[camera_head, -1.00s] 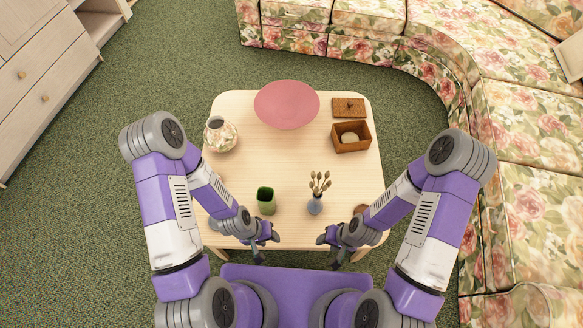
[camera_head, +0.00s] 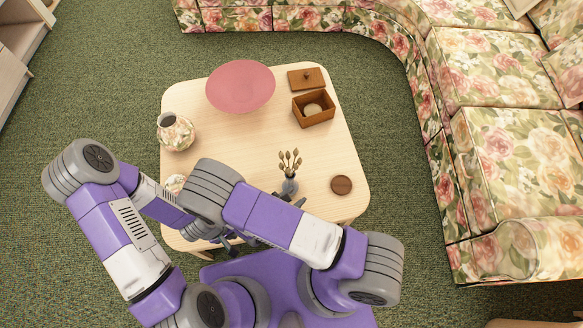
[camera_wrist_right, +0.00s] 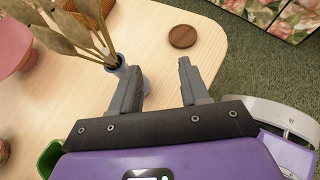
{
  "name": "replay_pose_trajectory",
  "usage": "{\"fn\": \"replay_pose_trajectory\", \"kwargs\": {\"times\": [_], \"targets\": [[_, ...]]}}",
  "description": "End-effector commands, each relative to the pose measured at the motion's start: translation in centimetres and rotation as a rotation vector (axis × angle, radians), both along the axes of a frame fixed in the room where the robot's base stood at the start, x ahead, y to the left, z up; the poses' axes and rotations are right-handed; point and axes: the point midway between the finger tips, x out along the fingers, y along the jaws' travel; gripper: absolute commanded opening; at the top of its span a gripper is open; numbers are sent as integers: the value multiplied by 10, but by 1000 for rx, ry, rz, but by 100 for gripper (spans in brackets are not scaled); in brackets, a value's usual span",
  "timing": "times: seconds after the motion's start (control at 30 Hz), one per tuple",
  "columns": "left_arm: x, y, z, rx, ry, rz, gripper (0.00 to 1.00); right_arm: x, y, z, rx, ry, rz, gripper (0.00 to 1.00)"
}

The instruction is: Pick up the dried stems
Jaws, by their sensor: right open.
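The dried stems (camera_head: 290,160) stand in a small blue-grey vase (camera_head: 290,186) near the front of the light wood table. In the right wrist view the stems (camera_wrist_right: 72,32) lean to the upper left out of the vase (camera_wrist_right: 122,72). My right gripper (camera_wrist_right: 158,82) is open with nothing between its fingers. Its left finger overlaps the vase in that view, and I cannot tell if they touch. In the head view the right gripper (camera_head: 287,199) is just in front of the vase, partly hidden by my arm. My left gripper is largely hidden behind my right arm.
A round brown coaster (camera_head: 341,184) lies right of the vase. A green cup (camera_wrist_right: 50,158) shows in the wrist view.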

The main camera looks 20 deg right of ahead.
Motion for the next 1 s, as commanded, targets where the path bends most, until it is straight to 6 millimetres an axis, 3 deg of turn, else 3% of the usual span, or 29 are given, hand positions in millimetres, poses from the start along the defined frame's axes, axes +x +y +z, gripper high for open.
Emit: {"fn": "replay_pose_trajectory", "kwargs": {"times": [0.1, 0.23, 0.73, 1.0], "targets": [[0, 0, -6, 0, 0, 0, 43, 28, 26, 8, -90, -79, 226, 46], [0, 0, -9, 0, 0, 0, 43, 43, 39, 11, -129, -117, 325, 46], [0, 0, -33, 0, -1, 0, 43, 86, 2, -16, -131, -119, 333, 46], [0, 0, -33, 0, 0, 0, 43, 93, -3, -17, -130, -119, 334, 46]]}}
